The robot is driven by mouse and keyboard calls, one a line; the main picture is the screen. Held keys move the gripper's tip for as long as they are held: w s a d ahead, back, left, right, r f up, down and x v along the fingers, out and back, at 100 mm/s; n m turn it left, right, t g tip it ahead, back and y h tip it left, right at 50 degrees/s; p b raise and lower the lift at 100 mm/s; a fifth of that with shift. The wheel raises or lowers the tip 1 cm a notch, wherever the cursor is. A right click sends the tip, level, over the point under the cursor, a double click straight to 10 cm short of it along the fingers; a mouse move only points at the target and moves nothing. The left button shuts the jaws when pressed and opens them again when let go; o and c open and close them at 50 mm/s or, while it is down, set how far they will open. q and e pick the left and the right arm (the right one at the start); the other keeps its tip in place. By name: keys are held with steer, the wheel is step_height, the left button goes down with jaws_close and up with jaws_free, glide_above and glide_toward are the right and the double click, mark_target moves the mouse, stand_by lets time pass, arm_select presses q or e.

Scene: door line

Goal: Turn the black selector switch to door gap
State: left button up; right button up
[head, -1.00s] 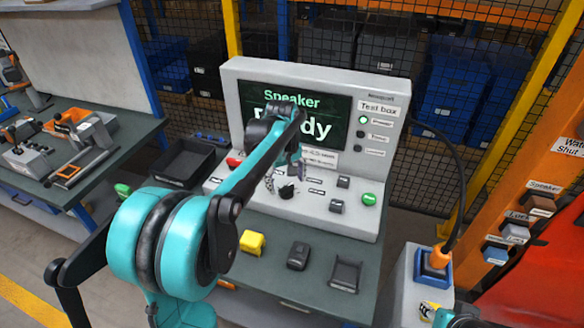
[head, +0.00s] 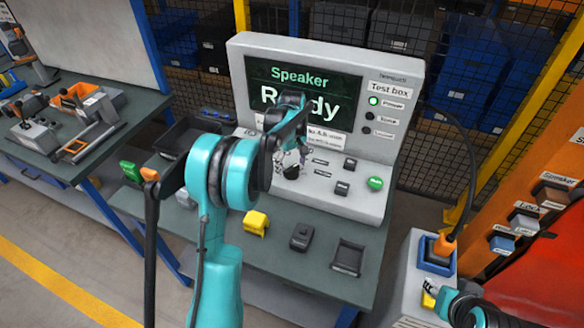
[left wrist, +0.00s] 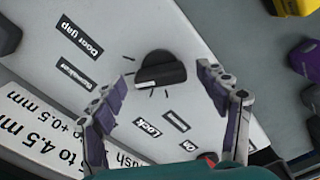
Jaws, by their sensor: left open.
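The black selector switch (left wrist: 160,70) sits on the sloping white panel of the test box (head: 350,195), and shows in the head view (head: 299,194). In the left wrist view its bar lies nearly level across the picture. A "Door gap" label (left wrist: 80,36) is up and left of it, with a "Speaker" label (left wrist: 73,70) below that. A "Lock" label (left wrist: 148,127) is below the switch. My left gripper (left wrist: 165,78) is open, its fingertips either side of the switch, apparently not touching it. In the head view my arm hides part of the panel.
The screen (head: 310,100) reads "Speaker Ready". A green button (head: 375,183) and black buttons are on the panel's right. A yellow block (head: 256,222), a dark block (head: 305,236) and a black tray (head: 349,257) lie on the bench in front.

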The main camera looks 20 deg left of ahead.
arm_select(q)
steer(key=c, duration=1.2)
steer(key=shift+o, duration=0.2)
steer(key=shift+m, duration=0.3)
steer(key=shift+m+p, duration=0.45)
steer(key=shift+m, duration=0.55)
steer(key=shift+m+p, duration=0.3)
steer(key=shift+m, duration=1.4)
